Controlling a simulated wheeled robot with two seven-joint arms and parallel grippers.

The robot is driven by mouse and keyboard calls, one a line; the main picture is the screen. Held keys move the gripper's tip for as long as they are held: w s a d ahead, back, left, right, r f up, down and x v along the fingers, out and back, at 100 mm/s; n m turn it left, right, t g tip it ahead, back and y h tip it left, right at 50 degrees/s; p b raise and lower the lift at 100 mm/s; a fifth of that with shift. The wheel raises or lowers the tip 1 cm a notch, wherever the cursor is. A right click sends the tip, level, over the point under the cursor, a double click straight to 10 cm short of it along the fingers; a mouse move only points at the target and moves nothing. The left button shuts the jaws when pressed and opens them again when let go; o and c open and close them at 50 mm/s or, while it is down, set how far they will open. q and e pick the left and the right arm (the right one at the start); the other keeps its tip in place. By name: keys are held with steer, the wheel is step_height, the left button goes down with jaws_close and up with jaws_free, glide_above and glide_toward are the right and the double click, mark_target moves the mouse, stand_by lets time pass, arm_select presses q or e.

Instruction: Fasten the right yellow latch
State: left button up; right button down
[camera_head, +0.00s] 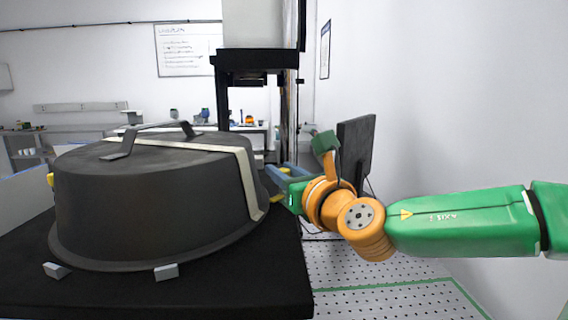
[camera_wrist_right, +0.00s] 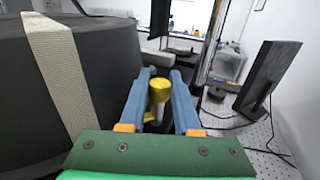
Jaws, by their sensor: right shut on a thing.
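The dark round cover (camera_head: 150,200) with a top handle (camera_head: 150,135) and a pale strap (camera_head: 245,170) stands on a black table. The right yellow latch (camera_wrist_right: 160,88) shows in the right wrist view, a yellow knob on a pale stem beside the cover. My right gripper (camera_head: 275,174) reaches in at the cover's right side. Its blue fingers (camera_wrist_right: 162,77) stand on either side of the latch, shut on it. Another yellow latch (camera_head: 50,180) peeks out at the cover's left edge. My left gripper is not in view.
Two small grey blocks (camera_head: 57,270) (camera_head: 166,272) sit on the table in front of the cover. A dark monitor (camera_head: 356,150) stands behind my right wrist. A black frame (camera_head: 222,95) rises behind the cover.

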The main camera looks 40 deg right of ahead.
steer(key=shift+a+r+m+g+h, duration=0.15)
steer(key=shift+m+g+h, duration=0.3)
steer(key=shift+h, duration=0.25)
steer(key=shift+f+m+g+h+p, duration=0.2)
steer(key=shift+m+g+h+p, duration=0.3)
steer(key=shift+m+h, duration=0.5)
steer(key=m+g+h, duration=0.2)
steer(key=h, duration=0.1)
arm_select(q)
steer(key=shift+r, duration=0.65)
arm_select(e)
steer(key=shift+m+g+h, duration=0.35)
steer(key=shift+h, duration=0.15)
steer(key=shift+r+m+g, duration=0.15)
steer(key=shift+m+g, duration=0.15)
steer(key=c, duration=0.6)
jaws_free()
steer(key=shift+d, duration=0.2)
steer(key=shift+c, duration=0.2)
arm_select(q)
steer(key=shift+b, duration=0.3)
